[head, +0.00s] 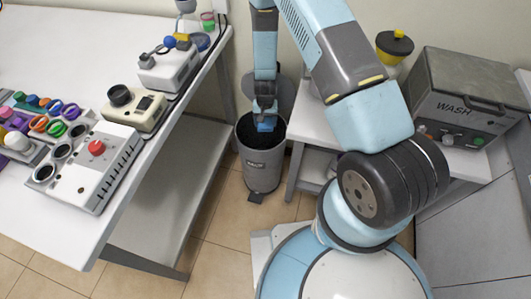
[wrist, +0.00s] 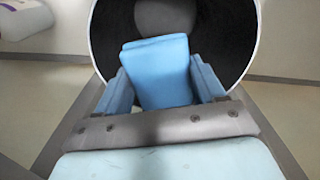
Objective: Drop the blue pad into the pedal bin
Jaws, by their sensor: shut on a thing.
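The pedal bin (head: 263,168) is a grey cylinder on the floor between the two tables. Its lid (head: 285,92) is raised at the back. My gripper (head: 265,117) points down over the bin's mouth. It is shut on the blue pad (wrist: 158,72), which is held between the two blue fingers. In the head view the pad (head: 266,126) shows at the level of the bin's opening. In the wrist view the bin's pale rim (wrist: 97,55) and dark inside lie behind the pad.
A white table (head: 120,213) with test devices and coloured rings stands left of the bin. A white bench (head: 318,130) with a grey WASH box (head: 462,95) stands to the right. The bin's dark pedal (head: 256,197) is at its front. Tiled floor in front is clear.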

